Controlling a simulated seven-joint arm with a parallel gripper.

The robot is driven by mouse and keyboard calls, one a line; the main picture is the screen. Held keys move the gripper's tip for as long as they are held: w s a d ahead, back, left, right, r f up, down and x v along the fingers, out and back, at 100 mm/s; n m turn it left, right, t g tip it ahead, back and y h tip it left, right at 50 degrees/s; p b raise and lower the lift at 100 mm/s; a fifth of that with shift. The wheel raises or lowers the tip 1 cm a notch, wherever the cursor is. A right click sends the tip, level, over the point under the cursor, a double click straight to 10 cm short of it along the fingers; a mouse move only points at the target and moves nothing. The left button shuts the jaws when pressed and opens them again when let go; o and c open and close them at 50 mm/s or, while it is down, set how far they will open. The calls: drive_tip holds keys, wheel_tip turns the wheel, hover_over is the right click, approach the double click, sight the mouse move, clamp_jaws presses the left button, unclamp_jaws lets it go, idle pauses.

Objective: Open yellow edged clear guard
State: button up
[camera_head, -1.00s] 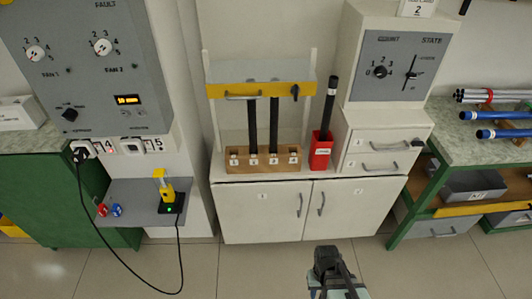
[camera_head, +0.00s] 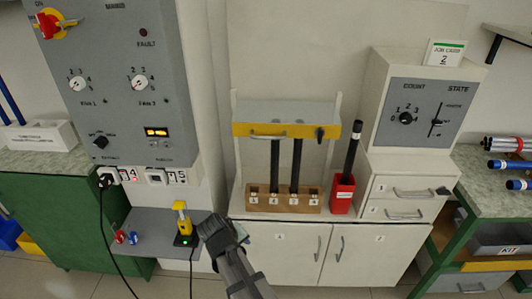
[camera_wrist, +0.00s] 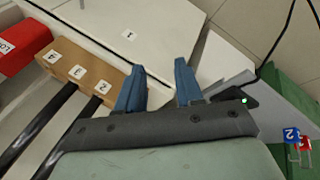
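The clear guard with a yellow edge (camera_head: 280,130) stands raised on white side posts above a wooden block (camera_head: 265,203) on the white cabinet. A metal handle shows on the left of the yellow edge and a dark latch-like part (camera_head: 319,134) on its right. Two black rods (camera_head: 296,165) stand in the block behind and below the edge. My gripper (camera_head: 208,225) is left of and below the guard, in front of the cabinet's left side. In the wrist view its blue fingers (camera_wrist: 158,88) are apart with nothing between them. The guard's edge is not clearly seen there.
A red holder (camera_head: 342,194) with a black rod stands right of the block; it also shows in the wrist view (camera_wrist: 22,42). A yellow-topped device (camera_head: 182,220) with a cable sits on the grey shelf, close to my gripper. Drawers (camera_head: 400,195) stand at the right.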

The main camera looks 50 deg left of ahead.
sight(266, 138)
drive_tip(key=w+a+r+n+t, duration=0.15)
drive_tip(key=a+r+t, duration=0.3)
drive_tip(key=r, duration=0.75)
drive_tip(key=w+a+r+t, duration=0.25)
drive_tip(key=a+r, duration=0.35)
drive_tip(key=r, duration=0.6)
wheel_tip(266, 138, up, 5)
drive_tip(key=w+d+n+t+h, duration=0.1)
drive_tip(key=w+d+t+h, duration=0.1)
drive_tip(key=t, duration=0.2)
drive_tip(key=w, duration=0.4)
drive_tip(key=w+f, duration=0.1)
drive_tip(key=w, duration=0.8)
drive_tip(key=shift+f, duration=0.25)
drive_tip(key=shift+c, duration=0.4)
clamp_jaws()
